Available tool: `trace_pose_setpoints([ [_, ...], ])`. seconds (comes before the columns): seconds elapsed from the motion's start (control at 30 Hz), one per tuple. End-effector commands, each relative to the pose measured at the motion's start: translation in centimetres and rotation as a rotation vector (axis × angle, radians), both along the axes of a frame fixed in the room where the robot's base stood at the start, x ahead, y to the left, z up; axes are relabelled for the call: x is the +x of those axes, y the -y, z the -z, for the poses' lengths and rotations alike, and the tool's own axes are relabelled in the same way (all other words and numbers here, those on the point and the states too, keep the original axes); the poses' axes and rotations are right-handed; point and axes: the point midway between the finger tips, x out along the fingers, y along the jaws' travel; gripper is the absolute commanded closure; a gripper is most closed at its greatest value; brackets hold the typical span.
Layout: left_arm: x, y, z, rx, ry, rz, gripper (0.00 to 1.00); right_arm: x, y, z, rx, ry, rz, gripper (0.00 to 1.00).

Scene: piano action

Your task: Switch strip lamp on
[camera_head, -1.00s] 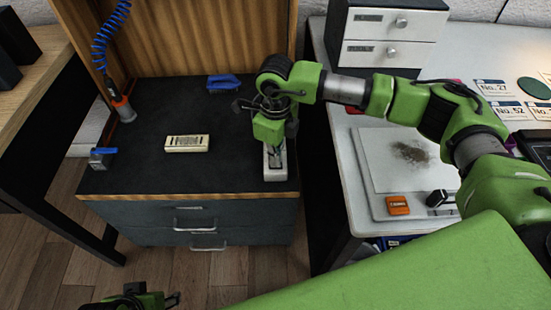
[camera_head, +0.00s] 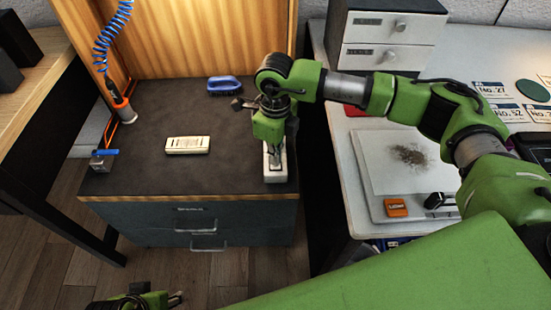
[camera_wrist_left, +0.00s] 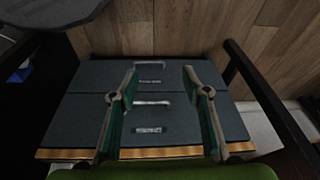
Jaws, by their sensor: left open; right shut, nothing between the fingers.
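A small pale switch box (camera_head: 277,174) sits at the front right corner of the dark bench top. My right gripper (camera_head: 274,160) points down over it, shut and empty, with its tips at the box's upper face. Whether they touch is too small to tell, and they hide part of the box. The strip lamp itself is not in view, but the bench top and wooden back panel (camera_head: 190,40) are brightly lit. My left gripper (camera_head: 176,299) is low in front of the bench; its open, empty fingers show in the left wrist view (camera_wrist_left: 160,82).
A tool on a blue coiled cord (camera_head: 122,106) hangs at the left. Drawers (camera_head: 205,225) are below. A white table (camera_head: 350,190) stands right, across a dark gap.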

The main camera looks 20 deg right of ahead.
Motion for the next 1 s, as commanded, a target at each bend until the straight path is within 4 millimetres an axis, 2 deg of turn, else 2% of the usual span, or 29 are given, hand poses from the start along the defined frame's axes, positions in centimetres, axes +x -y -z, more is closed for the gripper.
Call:
trace_pose_setpoints([
  [1.0,0.5,0.2,8.1,0.003,-0.044,0.007,0.56,0.0,0.0,-4.0,0.000,0.000,0.000,1.00],
])
